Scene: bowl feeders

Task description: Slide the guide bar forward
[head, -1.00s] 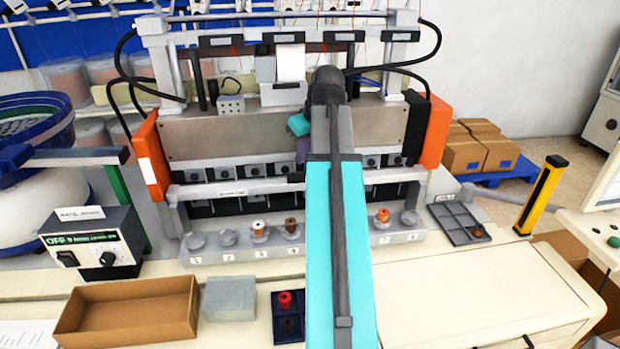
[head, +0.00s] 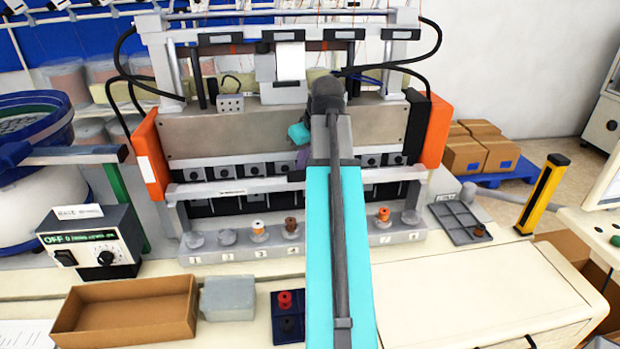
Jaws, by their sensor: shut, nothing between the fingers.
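The guide bar appears to be the long pale grey bar (head: 215,191) with a small label, running across the front of the machine between the orange end housings. My arm hides part of its middle. My gripper (head: 301,163) is shut and empty. It sits just left of my arm, low in front of the machine's grey panel, close above or at the bar. Its fingertips are small and partly hidden, so I cannot tell whether they touch the bar.
A peg row with bobbins (head: 291,227) stands in front of the bar. A cardboard tray (head: 128,338), grey block (head: 228,298), dark bobbin tray (head: 288,340) and control box (head: 92,243) are at front left. A grey compartment tray (head: 447,225) is at right.

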